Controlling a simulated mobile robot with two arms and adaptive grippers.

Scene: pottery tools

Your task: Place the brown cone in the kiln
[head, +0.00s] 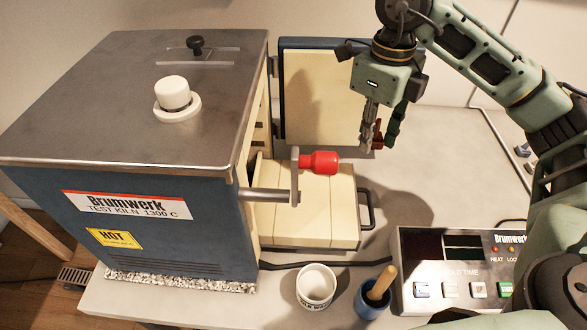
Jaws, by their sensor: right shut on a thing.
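The kiln (200,205) is a blue box with a grey metal top at the left. Its door (322,95) stands open at the back, with its cream inner face showing. A cream brick slab (310,222) with a dark handle sticks out of the kiln's open front. My right gripper (375,143) is shut on a small reddish-brown piece, the brown cone (378,132), and is in front of the open door, right of the slab. The fingers hide part of the cone. My left gripper is not in view.
A red-ended lever (319,162) juts from the kiln front over the slab. A white cup (316,284), a blue pot (371,303) with a wooden handle in it and a control box (455,268) stand at the front. Table right of the slab is clear.

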